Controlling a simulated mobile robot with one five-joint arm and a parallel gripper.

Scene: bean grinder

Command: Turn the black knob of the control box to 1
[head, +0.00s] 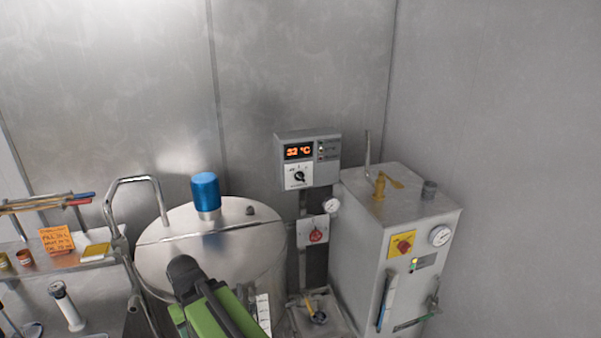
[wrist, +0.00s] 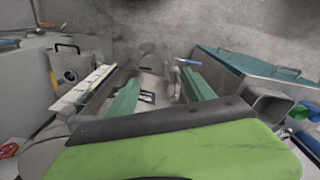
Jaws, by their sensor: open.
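The grey control box (head: 322,173) is on the back wall in the head view, with an orange display reading about 32 °C. Its black knob (head: 299,175) sits on a white plate below the display. The knob's markings are too small to read, so I cannot tell which number it points to. My gripper (wrist: 160,90) is open in the wrist view, its two green fingers apart with nothing between them. In the head view my green arm is low in front of the steel tank, below and left of the control box, apart from it. I cannot make out the knob in the wrist view.
The steel tank (head: 165,260) with a blue cap (head: 205,190) stands left of the control box. A grey cabinet (head: 360,235) with a yellow-backed red switch (head: 401,245) stands right. A red knob (head: 316,236) is below the box. A shelf is at far left.

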